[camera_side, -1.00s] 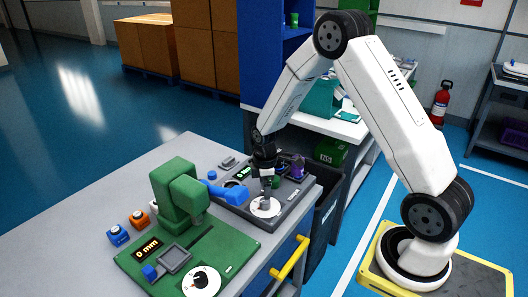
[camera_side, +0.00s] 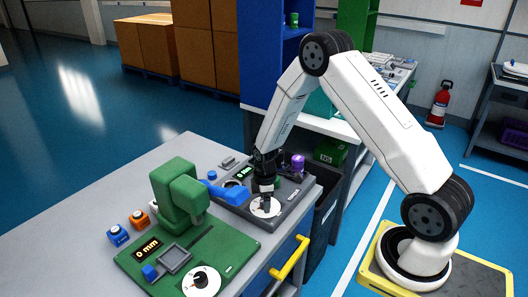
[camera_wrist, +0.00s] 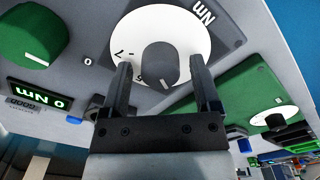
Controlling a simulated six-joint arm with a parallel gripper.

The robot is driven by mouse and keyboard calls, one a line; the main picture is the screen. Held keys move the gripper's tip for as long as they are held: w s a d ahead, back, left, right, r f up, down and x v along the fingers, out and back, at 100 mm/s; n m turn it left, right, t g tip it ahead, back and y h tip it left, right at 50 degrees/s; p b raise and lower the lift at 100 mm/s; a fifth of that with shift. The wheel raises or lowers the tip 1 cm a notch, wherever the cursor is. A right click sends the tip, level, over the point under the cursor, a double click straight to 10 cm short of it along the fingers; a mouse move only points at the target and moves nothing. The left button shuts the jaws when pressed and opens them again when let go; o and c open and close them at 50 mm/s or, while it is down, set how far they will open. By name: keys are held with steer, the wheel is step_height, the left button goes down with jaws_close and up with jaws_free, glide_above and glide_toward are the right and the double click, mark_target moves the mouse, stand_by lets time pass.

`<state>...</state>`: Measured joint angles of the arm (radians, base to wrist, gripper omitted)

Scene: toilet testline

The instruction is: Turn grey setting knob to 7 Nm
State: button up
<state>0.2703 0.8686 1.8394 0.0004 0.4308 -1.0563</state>
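The grey setting knob (camera_wrist: 160,65) stands on a white dial (camera_wrist: 202,45) printed with numbers, a 7 among them, and an Nm label beside it. In the wrist view the knob's pale mark points toward the lower right of the picture. My gripper (camera_wrist: 160,72) is open, with one finger on each side of the knob and gaps still showing. In the side view my gripper (camera_side: 264,200) points down at the white dial (camera_side: 268,212) and hides most of the knob. The display (camera_wrist: 38,95) reads 0 Nm, upside down in the wrist view.
A green knob (camera_wrist: 35,38) is near the display. A green station (camera_side: 182,215) with its own white dial (camera_side: 201,282) stands left of the grey unit. A blue handle (camera_side: 224,191) and a purple part (camera_side: 298,162) are close to my gripper.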

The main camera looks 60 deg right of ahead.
jaws_close()
steer(key=shift+m, duration=0.3)
steer(key=m, duration=1.7)
steer(key=shift+m, duration=0.4)
steer(key=m, duration=0.5)
steer(key=shift+m, duration=0.3)
